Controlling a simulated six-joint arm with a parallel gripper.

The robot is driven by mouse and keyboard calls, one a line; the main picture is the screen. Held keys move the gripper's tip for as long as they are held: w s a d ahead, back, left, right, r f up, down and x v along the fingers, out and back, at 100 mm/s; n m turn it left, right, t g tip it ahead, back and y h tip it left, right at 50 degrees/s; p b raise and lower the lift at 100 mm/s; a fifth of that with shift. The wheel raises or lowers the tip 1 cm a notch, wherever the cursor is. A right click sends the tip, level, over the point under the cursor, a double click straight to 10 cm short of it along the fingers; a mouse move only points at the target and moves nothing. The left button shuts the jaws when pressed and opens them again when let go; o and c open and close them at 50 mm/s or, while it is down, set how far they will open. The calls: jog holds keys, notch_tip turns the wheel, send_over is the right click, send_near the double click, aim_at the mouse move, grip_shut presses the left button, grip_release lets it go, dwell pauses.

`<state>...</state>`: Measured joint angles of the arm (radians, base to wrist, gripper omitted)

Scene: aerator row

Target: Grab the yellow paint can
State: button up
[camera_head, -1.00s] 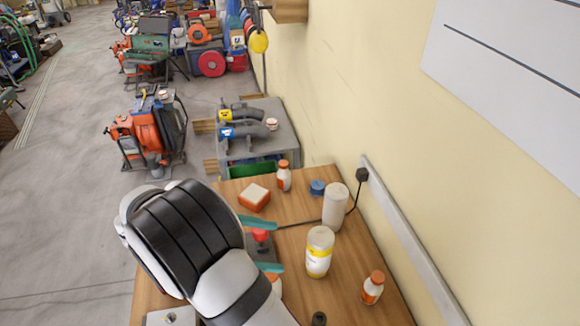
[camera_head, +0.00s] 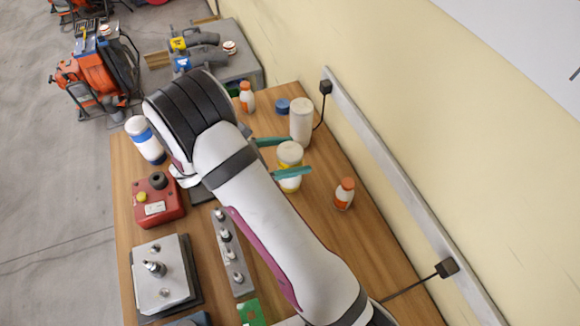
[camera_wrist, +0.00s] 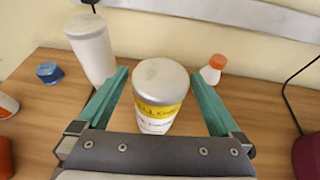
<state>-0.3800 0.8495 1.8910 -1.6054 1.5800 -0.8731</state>
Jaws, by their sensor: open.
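The yellow paint can (camera_wrist: 160,100) is a white cylinder with a yellow label band and a pale grey lid. In the wrist view it stands upright between the two green fingers of my open gripper (camera_wrist: 160,98), with a gap on each side. In the head view the can (camera_head: 290,154) stands on the table, partly covered by my gripper (camera_head: 283,157), whose fingers reach to either side of it.
A plain white cylinder (camera_head: 301,120) stands close behind the can. An orange-capped bottle (camera_head: 344,193) is to its right. A blue lid (camera_wrist: 48,72) lies farther left in the wrist view. The wall rail (camera_head: 385,165) runs along the table's far side.

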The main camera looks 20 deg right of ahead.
grip_shut()
dwell(0.4)
